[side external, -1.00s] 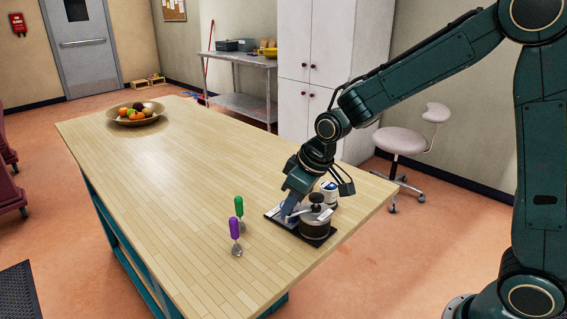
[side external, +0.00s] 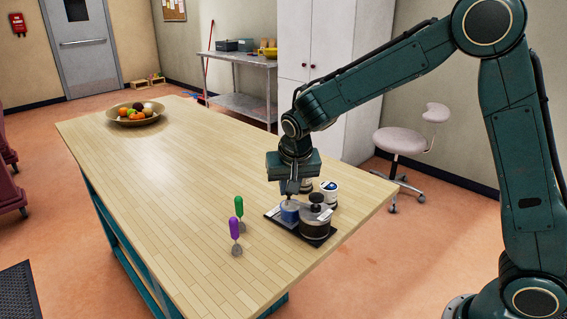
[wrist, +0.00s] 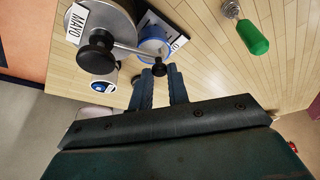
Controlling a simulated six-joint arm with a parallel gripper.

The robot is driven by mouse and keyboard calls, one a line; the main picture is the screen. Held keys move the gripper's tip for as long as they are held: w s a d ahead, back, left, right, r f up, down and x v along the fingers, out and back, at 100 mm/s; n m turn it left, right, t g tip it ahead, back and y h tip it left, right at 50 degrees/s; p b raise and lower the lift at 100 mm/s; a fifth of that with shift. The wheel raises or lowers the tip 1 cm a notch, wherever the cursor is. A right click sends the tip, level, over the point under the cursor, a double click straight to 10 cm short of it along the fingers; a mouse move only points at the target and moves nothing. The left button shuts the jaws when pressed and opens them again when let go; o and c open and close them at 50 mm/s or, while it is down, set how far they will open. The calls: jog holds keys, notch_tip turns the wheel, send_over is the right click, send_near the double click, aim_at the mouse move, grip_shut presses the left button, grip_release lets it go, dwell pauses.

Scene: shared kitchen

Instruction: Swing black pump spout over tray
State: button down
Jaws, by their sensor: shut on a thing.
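In the wrist view a thin spout (wrist: 130,49) runs from the black pump head (wrist: 98,50) across a blue-walled tub (wrist: 152,46) to a black tip (wrist: 159,69). The tub also shows in the side view (side external: 289,214), left of the pot. My gripper (side external: 291,192) points down over the tub. In the wrist view my gripper (wrist: 162,72) is shut on the spout's black tip, its fingers on either side.
A white tub (side external: 329,190) stands behind the pot. A fruit bowl (side external: 134,116) sits at the table's far end. The table between is clear.

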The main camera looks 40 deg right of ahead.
jog(key=shift+w+d+m+g+h, duration=0.2)
jog(key=shift+d+m, duration=0.25)
jog(key=shift+m, duration=0.3)
jog(key=shift+w+d+m+g+h, duration=0.1)
jog(key=shift+d+m+g+h, duration=0.15)
jog(key=shift+d+m, duration=0.35)
jog(key=shift+a+m, duration=0.15)
jog(key=shift+m, duration=0.1)
jog(key=c, duration=1.3)
grip_release()
jog(key=shift+c, duration=0.2)
jog(key=v, duration=1.4)
